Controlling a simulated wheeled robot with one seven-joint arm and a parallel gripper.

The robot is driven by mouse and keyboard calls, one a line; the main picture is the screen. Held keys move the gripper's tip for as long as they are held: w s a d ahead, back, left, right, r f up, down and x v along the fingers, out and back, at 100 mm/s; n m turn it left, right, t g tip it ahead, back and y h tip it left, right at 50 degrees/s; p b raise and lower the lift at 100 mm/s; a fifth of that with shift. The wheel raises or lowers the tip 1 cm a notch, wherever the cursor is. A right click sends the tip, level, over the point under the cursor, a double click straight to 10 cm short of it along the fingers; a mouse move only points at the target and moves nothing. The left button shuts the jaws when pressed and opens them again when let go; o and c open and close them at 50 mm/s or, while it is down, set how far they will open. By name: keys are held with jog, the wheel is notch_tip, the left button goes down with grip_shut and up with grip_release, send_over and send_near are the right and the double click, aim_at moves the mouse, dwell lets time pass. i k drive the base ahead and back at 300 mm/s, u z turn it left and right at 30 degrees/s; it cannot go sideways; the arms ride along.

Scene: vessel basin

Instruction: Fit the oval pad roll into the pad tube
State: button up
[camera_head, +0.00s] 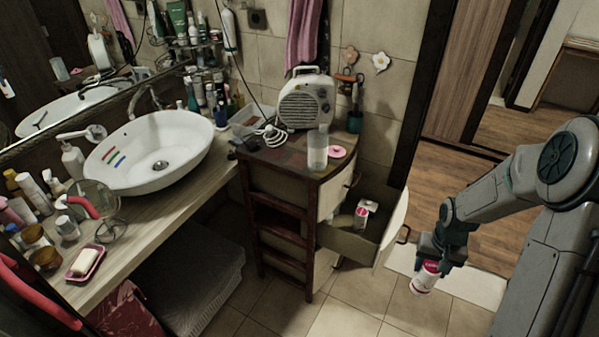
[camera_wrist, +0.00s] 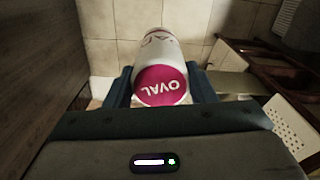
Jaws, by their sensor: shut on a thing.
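The oval pad roll (camera_head: 424,279) is a white cylinder with a magenta end. In the wrist view its magenta end, lettered "OVAL" (camera_wrist: 161,86), faces the camera. My gripper (camera_head: 431,262) is shut on it, with a dark finger on each side of the roll. It holds the roll slightly tilted in the air, right of the open drawer. A clear, upright cylinder, which looks like the pad tube (camera_head: 317,150), stands on the cabinet top near its front edge. It is apart from my gripper. A flat pink round piece (camera_head: 337,152) lies beside it.
The cabinet's top drawer (camera_head: 345,238) is pulled out, with a small white-and-pink packet (camera_head: 362,214) inside. A beige heater-like appliance (camera_head: 306,103) and a dark cup (camera_head: 355,122) stand behind the tube. The basin (camera_head: 150,150) and cluttered counter are at the left.

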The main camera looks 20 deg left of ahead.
aim_at(317, 151)
jog(key=u, duration=1)
jog(key=i, duration=0.15)
jog(key=z, duration=0.05)
